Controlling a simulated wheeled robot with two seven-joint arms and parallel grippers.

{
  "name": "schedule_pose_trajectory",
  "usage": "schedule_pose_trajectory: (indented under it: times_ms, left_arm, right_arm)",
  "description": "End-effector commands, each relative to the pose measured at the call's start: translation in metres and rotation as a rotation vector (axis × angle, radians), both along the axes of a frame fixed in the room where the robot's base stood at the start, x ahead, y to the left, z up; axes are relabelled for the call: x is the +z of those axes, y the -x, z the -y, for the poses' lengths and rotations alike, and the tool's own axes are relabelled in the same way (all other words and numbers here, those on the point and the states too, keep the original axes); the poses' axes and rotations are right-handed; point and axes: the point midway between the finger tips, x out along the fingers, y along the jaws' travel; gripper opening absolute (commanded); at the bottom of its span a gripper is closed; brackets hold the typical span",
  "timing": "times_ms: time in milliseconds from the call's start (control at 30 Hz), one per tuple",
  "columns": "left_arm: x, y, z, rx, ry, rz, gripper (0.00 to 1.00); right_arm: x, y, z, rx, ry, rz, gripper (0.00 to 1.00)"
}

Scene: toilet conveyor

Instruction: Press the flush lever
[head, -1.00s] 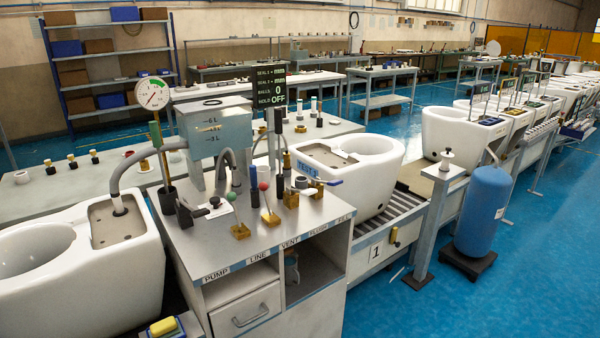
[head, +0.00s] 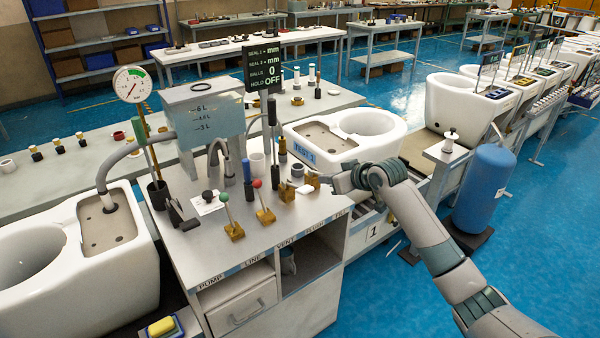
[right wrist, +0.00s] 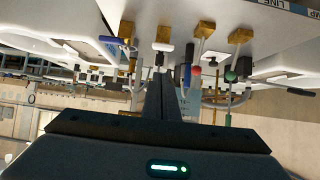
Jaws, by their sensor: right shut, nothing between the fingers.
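The flush lever is a small brass block (head: 286,192) with a white paddle (head: 305,189), third in the row of valves along the bench's front edge. In the right wrist view its white paddle (right wrist: 163,47) shows just beyond my fingertips. My right gripper (head: 336,182) is shut and empty, just right of the paddle, pointing left over the bench. It also shows in the right wrist view (right wrist: 162,82). I cannot tell whether it touches the lever. My left gripper is not in view.
Red-knobbed (head: 257,184) and green-knobbed (head: 224,196) levers stand left of it. The blue-handled lever (right wrist: 112,40) is close on the other side. A grey tank (head: 205,120) and dial gauge (head: 132,84) stand behind. A white toilet (head: 300,130) sits on the conveyor.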

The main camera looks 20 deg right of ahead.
Motion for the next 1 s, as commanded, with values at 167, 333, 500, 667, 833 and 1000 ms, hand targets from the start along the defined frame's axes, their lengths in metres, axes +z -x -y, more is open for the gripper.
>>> schedule_pose_trajectory:
  times_ms: [167,333,500,667,833,1000]
  left_arm:
    - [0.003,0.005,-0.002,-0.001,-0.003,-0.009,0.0]
    - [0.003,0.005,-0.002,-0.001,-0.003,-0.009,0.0]
    - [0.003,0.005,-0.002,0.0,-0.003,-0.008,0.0]
    - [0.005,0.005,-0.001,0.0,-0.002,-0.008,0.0]
    - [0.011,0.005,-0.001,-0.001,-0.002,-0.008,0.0]
    - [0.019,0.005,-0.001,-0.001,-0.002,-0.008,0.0]
  right_arm:
    - [0.02,-0.002,0.001,0.009,0.004,0.009,0.0]
    - [0.02,-0.002,0.001,0.009,0.002,0.008,0.0]
    - [0.02,-0.002,0.001,0.009,0.002,0.009,0.0]
    - [0.018,-0.006,-0.001,0.008,0.001,0.009,0.0]
    - [0.013,-0.016,-0.004,0.007,0.0,0.007,0.0]
    - [0.003,-0.032,-0.01,0.008,-0.001,0.007,0.0]
